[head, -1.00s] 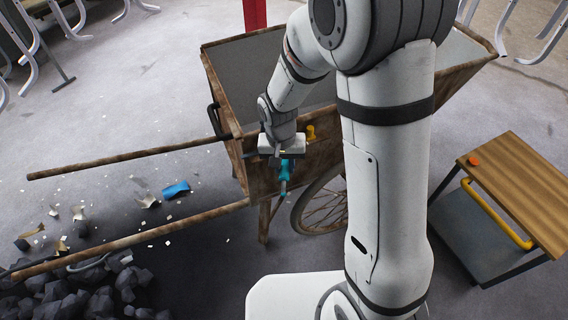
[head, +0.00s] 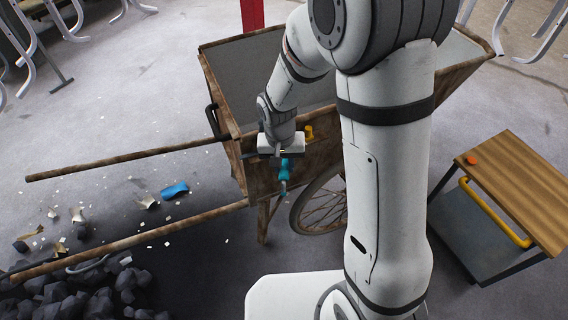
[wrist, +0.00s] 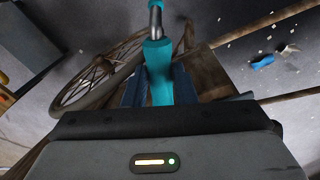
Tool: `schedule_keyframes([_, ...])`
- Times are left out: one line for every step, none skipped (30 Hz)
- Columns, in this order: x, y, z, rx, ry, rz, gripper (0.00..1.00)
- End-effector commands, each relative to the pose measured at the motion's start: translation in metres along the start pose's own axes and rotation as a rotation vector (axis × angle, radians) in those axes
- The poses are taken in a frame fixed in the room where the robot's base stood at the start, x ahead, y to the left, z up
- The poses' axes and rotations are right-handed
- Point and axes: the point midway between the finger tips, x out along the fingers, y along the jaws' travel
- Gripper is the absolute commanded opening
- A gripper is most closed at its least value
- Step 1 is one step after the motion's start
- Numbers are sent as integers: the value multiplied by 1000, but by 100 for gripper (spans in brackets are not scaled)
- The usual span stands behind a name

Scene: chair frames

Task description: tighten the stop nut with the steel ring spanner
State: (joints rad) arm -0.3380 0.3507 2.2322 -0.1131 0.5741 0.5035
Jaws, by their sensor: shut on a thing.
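My gripper (head: 282,156) is shut on a teal-handled tool (head: 286,171) at the near front of the wooden cart (head: 320,158). I cannot make out the stop nut; my gripper and arm cover part of the cart front.
A yellow fitting (head: 308,132) sits on the cart beside my gripper. Cart shafts (head: 130,157) reach left, and a spoked wheel (head: 322,205) stands below. A blue object (head: 174,189), scraps and dark lumps (head: 70,295) lie left. A wooden-topped trolley (head: 520,185) with an orange item stands right.

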Motion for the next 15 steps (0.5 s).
schedule_keyframes([-3, 0, 0, 0, 1, 0, 0])
schedule_keyframes([-4, 0, 0, 0, 1, 0, 0])
schedule_keyframes([-5, 0, 0, 0, 1, 0, 0])
schedule_keyframes([-5, 0, 0, 0, 1, 0, 0])
schedule_keyframes([-6, 0, 0, 0, 1, 0, 0])
schedule_keyframes([-6, 0, 0, 0, 1, 0, 0])
schedule_keyframes([-6, 0, 0, 0, 1, 0, 0])
schedule_keyframes([-6, 0, 0, 0, 1, 0, 0])
schedule_keyframes([-6, 0, 0, 0, 1, 0, 0])
schedule_keyframes([-6, 0, 0, 0, 1, 0, 0])
schedule_keyframes([-6, 0, 0, 0, 1, 0, 0])
schedule_keyframes([-6, 0, 0, 0, 1, 0, 0])
schedule_keyframes([-6, 0, 0, 0, 1, 0, 0])
schedule_keyframes([-6, 0, 0, 0, 1, 0, 0])
schedule_keyframes([-6, 0, 0, 0, 1, -1, 0])
